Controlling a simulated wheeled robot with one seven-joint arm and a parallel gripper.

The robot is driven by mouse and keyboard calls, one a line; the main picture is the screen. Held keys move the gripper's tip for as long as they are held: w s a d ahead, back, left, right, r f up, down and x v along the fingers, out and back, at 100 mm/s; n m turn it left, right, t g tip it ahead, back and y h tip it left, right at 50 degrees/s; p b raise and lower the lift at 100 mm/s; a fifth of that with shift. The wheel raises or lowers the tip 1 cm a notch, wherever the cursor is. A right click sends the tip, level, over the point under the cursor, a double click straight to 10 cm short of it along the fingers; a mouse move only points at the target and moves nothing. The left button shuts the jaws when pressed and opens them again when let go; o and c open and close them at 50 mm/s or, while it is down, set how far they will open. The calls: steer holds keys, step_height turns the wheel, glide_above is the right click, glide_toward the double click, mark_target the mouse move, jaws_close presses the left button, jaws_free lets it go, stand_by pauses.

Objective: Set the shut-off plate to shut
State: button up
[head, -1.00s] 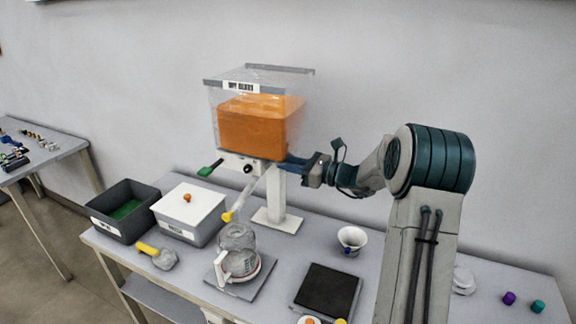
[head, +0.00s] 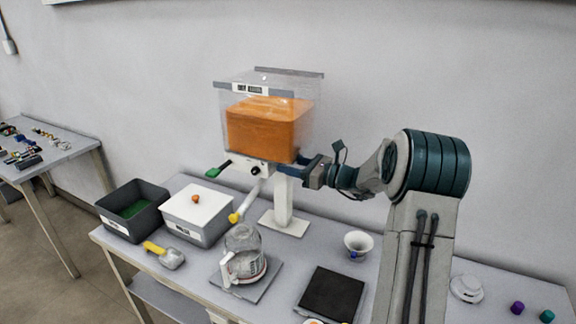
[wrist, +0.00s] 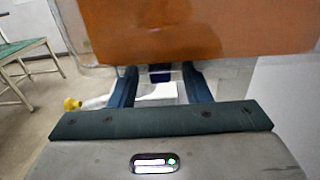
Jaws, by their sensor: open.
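A clear hopper (head: 268,127) with orange contents stands on a white post; its front also fills the top of the wrist view (wrist: 200,28). Under it is a white outlet body with a black knob (head: 255,171). A green tab (head: 218,171) sticks out to the left; it looks like the shut-off plate's handle, but the plate itself is hidden. My gripper (head: 301,164) is at the hopper's lower right edge. In the wrist view its two dark blue fingers (wrist: 160,90) are apart, with a small dark blue piece (wrist: 160,73) beyond or between them; I cannot tell any contact.
A yellow-tipped spout (head: 236,216) slopes down above a glass jug (head: 243,258) on a grey plate. A white-lidded box (head: 197,208), a dark bin (head: 133,208) and a yellow-handled scoop (head: 165,255) are left. A white cup (head: 357,243) and black-topped scale (head: 332,294) are right.

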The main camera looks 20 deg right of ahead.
steer(key=b+v, duration=0.2)
steer(key=v, duration=1.1)
steer(key=s+a+f+n+g+h, duration=0.2)
steer(key=s+a+n+g, duration=0.4)
steer(key=a, duration=0.3)
steer(key=s+a+f+n+g+h, duration=0.1)
steer(key=s+a+n+g+h, duration=0.2)
steer(key=s+a+n, duration=0.4)
steer(key=s+f+n+h, duration=0.3)
steer(key=s+n+h, duration=0.5)
steer(key=s+n, duration=0.5)
steer(key=s, duration=0.3)
steer(key=shift+s+d+h, duration=0.2)
steer(key=shift+d+h, duration=0.1)
steer(key=shift+d, duration=0.05)
